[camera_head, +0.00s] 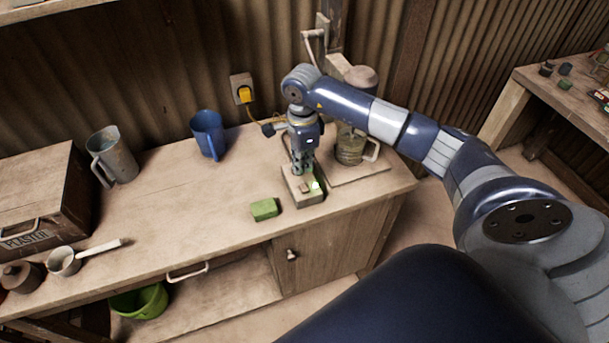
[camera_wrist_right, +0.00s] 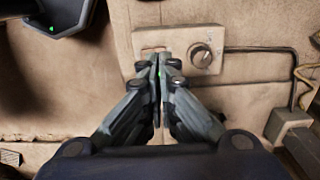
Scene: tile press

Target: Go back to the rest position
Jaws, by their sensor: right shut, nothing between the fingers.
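My right gripper (camera_head: 302,172) points down over a small box-like unit (camera_head: 305,198) near the front right of the bench. Its fingers are shut with nothing between them. In the right wrist view the closed fingertips (camera_wrist_right: 158,62) are together in front of a beige panel with a round knob (camera_wrist_right: 201,55). I cannot tell whether the fingertips touch the unit. My right arm is stretched out from the right side of the head view. My left gripper is not in view.
A green block (camera_head: 264,209) lies left of the unit. A blue mug (camera_head: 208,135), a metal pitcher (camera_head: 113,157), a wooden box (camera_head: 40,195) and a small pan (camera_head: 64,262) stand further left. A jar (camera_head: 350,147) stands close behind my arm. The bench middle is clear.

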